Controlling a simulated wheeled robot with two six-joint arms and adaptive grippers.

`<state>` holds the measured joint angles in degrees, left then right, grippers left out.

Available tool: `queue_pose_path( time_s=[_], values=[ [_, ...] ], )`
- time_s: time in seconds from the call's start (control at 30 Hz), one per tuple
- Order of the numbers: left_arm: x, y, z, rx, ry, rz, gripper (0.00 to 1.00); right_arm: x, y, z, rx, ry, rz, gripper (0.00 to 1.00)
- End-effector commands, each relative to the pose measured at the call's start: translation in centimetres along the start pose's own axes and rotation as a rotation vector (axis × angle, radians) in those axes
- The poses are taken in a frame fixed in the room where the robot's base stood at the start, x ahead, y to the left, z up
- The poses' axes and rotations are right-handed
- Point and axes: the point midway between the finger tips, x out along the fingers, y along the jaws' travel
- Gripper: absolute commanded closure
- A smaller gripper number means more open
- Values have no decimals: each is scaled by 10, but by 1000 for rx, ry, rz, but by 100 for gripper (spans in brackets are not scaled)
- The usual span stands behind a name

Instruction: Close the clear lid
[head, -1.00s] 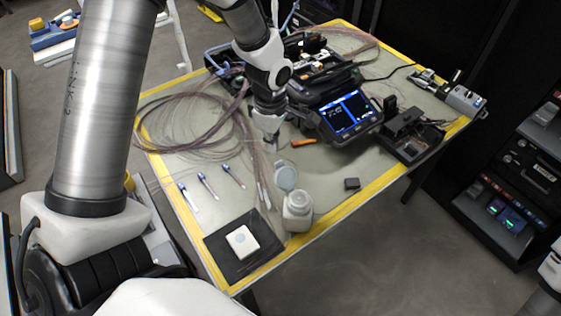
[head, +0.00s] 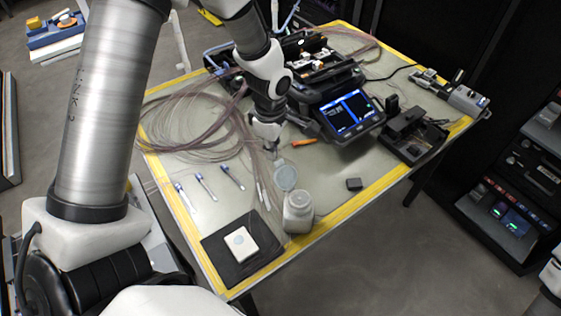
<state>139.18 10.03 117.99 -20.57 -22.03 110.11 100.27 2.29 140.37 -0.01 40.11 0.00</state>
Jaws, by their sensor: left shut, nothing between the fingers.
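A white bottle (head: 298,213) stands upright near the front edge of the table. Its clear lid (head: 284,176) is open and tilted up at the bottle's back left side. My left gripper (head: 275,155) is shut and empty, pointing down just behind the lid. Its fingertips are small here, and I cannot tell whether they touch the lid. My right gripper is not in view.
A fusion splicer with a lit screen (head: 349,114) stands behind and right of the bottle. A small dark block (head: 354,184) lies right of it. A black mat (head: 222,262) with a white pad (head: 240,244) lies front left. Coiled fibres (head: 190,125) cover the back left.

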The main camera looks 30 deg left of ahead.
Motion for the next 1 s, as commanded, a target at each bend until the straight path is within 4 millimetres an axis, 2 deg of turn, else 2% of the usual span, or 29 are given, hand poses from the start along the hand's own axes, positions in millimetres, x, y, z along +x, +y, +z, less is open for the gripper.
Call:
queue_pose_path(
  time_s=[0.17,1.0],
  values=[
    [-1,-1,2,2,0,-1,100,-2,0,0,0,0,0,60],
    [1,-22,39,2,-1,-3,100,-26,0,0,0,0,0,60]
  ],
)
